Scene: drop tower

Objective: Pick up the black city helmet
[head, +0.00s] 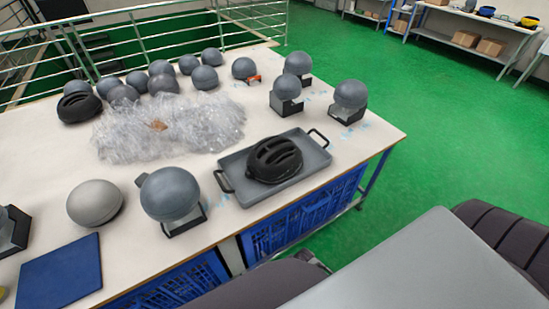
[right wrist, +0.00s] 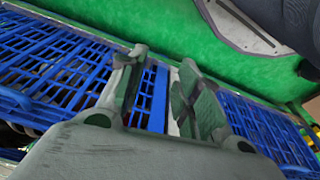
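A black helmet with long vents (head: 274,160) sits in a grey tray (head: 228,164) with black handles, near the right front edge of the table. A second black helmet (head: 78,107) sits at the far left of the table, among grey balls. I cannot tell for sure which one is the city helmet. My right gripper (right wrist: 160,85) is open and empty in the right wrist view, above blue plastic crates; no helmet shows there. My left gripper is not in view.
The table (head: 335,200) also holds several grey head forms, a heap of clear plastic wrap (head: 165,130) and a dark blue mat (head: 60,272). Blue crates (head: 300,215) stand beneath it. A metal railing (head: 150,35) runs behind; green floor (head: 420,130) is clear at right.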

